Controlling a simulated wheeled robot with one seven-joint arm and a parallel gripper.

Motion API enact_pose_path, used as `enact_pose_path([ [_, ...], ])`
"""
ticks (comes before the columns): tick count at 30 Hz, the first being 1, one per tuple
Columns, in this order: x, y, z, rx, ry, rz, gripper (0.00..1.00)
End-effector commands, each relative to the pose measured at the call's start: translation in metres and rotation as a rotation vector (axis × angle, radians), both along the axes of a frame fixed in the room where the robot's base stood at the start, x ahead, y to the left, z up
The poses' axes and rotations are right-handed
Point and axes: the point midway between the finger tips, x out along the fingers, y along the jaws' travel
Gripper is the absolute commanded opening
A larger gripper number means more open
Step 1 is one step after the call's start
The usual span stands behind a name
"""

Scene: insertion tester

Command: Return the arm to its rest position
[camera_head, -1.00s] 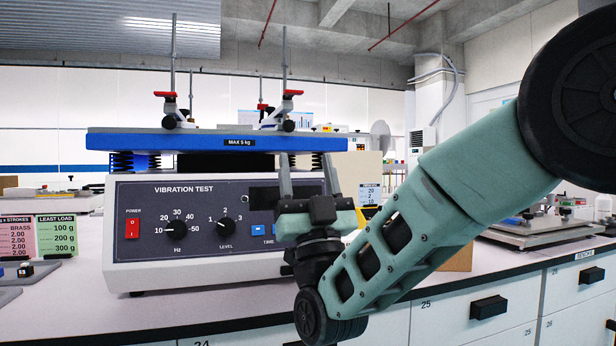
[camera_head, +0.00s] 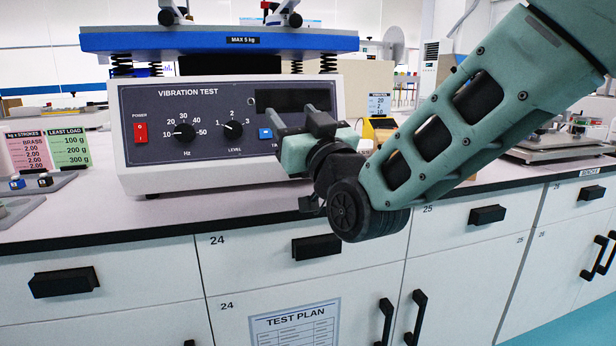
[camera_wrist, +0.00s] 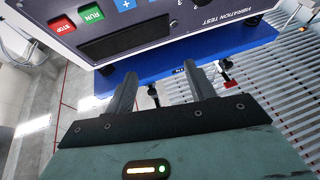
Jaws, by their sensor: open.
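My arm comes in from the upper right of the head view, in green and black. My gripper (camera_head: 290,112) is open and empty, with its two grey fingers pointing up and to the left. It is in front of the lower right of the vibration tester's panel (camera_head: 205,105) and covers part of it. In the wrist view my gripper (camera_wrist: 163,78) shows two parted fingers with nothing between them. Beyond them are the tester's blue plate (camera_wrist: 240,42) and its panel with a red STOP button (camera_wrist: 61,25). I cannot tell the exact gap to the tester.
The blue plate (camera_head: 130,43) with clamps tops the tester. The bench edge and white drawers (camera_head: 255,262) lie below my gripper. Load cards (camera_head: 68,150) stand at left, a small yellow-and-black object (camera_head: 378,128) behind my arm, and a flat fixture (camera_head: 548,145) at right.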

Motion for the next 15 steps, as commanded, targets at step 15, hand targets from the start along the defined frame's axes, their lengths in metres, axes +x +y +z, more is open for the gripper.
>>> enact_pose_path([
  [15, -0.148, -0.046, -0.198, -0.589, 1.040, 0.187, 0.55],
])
